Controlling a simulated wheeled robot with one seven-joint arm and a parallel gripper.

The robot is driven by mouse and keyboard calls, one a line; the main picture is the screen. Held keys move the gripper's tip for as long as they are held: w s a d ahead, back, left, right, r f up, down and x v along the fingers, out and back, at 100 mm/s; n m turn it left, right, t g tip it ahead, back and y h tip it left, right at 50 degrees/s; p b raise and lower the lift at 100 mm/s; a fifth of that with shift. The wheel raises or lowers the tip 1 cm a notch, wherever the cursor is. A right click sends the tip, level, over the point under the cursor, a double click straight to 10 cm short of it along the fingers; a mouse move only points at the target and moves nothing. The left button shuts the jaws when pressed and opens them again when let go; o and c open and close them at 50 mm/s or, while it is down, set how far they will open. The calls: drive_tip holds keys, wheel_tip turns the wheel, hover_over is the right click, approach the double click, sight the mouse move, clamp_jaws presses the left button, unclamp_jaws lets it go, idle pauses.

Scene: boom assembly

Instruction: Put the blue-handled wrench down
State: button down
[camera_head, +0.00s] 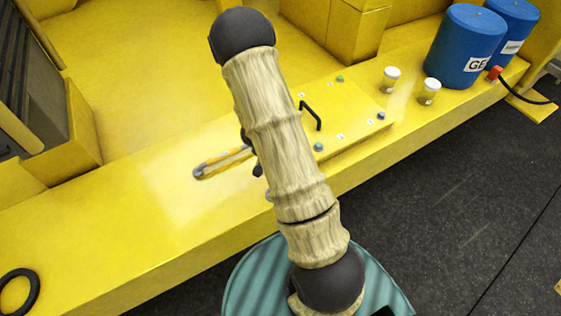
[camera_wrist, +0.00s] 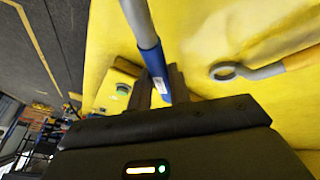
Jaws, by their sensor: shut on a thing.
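The blue-handled wrench (camera_wrist: 151,62) shows in the wrist view, with a grey shaft running up out of the top of the picture. My gripper (camera_wrist: 158,88) is shut on its blue handle. The wrench's far end is out of view. In the head view my own arm hides the gripper and the wrench almost fully; only small dark parts of the gripper show at the arm's left side. I cannot tell whether the wrench touches the yellow surface.
A yellow-handled wrench (camera_head: 221,162) lies on the yellow ledge (camera_head: 120,225); its ring end (camera_wrist: 224,71) is close by in the wrist view. A raised plate with a black handle (camera_head: 311,115), two small jars (camera_head: 390,79) and blue drums (camera_head: 464,47) stand right. The ledge's left is mostly clear.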

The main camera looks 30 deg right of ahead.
drive_tip(key=shift+f, duration=1.7)
drive_tip(key=shift+b, duration=0.3)
drive_tip(key=c, duration=1.3)
unclamp_jaws()
drive_tip(key=shift+f, duration=0.15)
drive_tip(key=p+v, duration=0.3)
drive_tip(key=v, duration=0.9)
drive_tip(key=shift+r+p, duration=0.2)
drive_tip(key=shift+p, duration=0.15)
